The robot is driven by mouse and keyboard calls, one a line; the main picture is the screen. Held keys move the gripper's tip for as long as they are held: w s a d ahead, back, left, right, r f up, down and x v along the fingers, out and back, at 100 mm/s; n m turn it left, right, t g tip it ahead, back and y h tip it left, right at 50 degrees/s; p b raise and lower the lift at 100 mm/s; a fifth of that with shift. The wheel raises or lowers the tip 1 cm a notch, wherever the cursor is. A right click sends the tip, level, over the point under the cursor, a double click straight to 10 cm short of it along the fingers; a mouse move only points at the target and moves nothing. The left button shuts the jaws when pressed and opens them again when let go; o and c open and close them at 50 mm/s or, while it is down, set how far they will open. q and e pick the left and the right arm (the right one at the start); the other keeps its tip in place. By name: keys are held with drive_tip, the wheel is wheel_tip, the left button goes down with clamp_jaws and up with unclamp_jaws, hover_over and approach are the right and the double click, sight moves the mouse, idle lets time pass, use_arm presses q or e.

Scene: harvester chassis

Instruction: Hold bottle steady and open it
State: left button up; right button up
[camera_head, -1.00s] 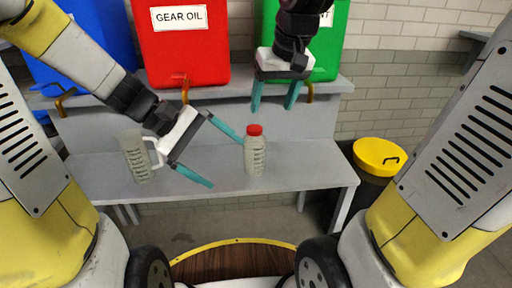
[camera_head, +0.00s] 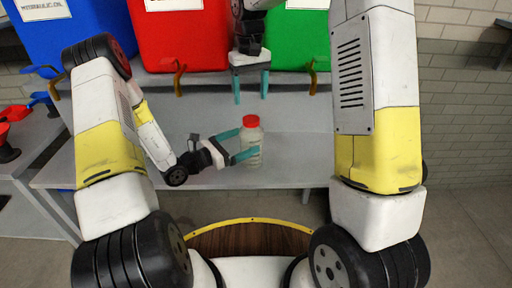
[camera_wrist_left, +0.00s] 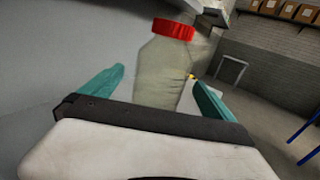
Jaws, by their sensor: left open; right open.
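The bottle (camera_head: 251,141) is pale and translucent with a red cap (camera_head: 251,121), and stands upright on the grey bench. My left gripper (camera_head: 240,145) is open, with its teal fingers reaching in from the left at the bottle's body. In the left wrist view the bottle (camera_wrist_left: 160,75) rises between the two open fingers, its red cap (camera_wrist_left: 174,29) above them; I cannot tell whether either finger touches it. My right gripper (camera_head: 251,87) is open and points down above and behind the bottle, apart from the cap.
The grey bench (camera_head: 290,150) has free room right of the bottle. Blue (camera_head: 85,45), red (camera_head: 182,45) and green (camera_head: 300,45) containers with taps stand on the shelf behind. Red and blue funnels (camera_head: 12,110) sit on a side table at left.

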sight(258, 135)
use_arm(q)
drive_tip(key=x, duration=0.7)
drive_tip(key=shift+s, duration=0.1)
drive_tip(key=shift+c, duration=0.4)
clamp_jaws()
use_arm(e)
drive_tip(key=m, duration=0.5)
drive_tip(key=shift+s+f+m, duration=0.1)
drive_tip(key=shift+f+m, duration=0.1)
drive_tip(key=shift+m, duration=0.2)
drive_tip(key=m, duration=0.7)
drive_tip(key=shift+f, duration=0.1)
drive_tip(key=m, duration=1.4)
drive_tip(key=shift+r, duration=0.25)
drive_tip(key=shift+f, duration=3.95)
drive_tip(key=shift+c, duration=0.2)
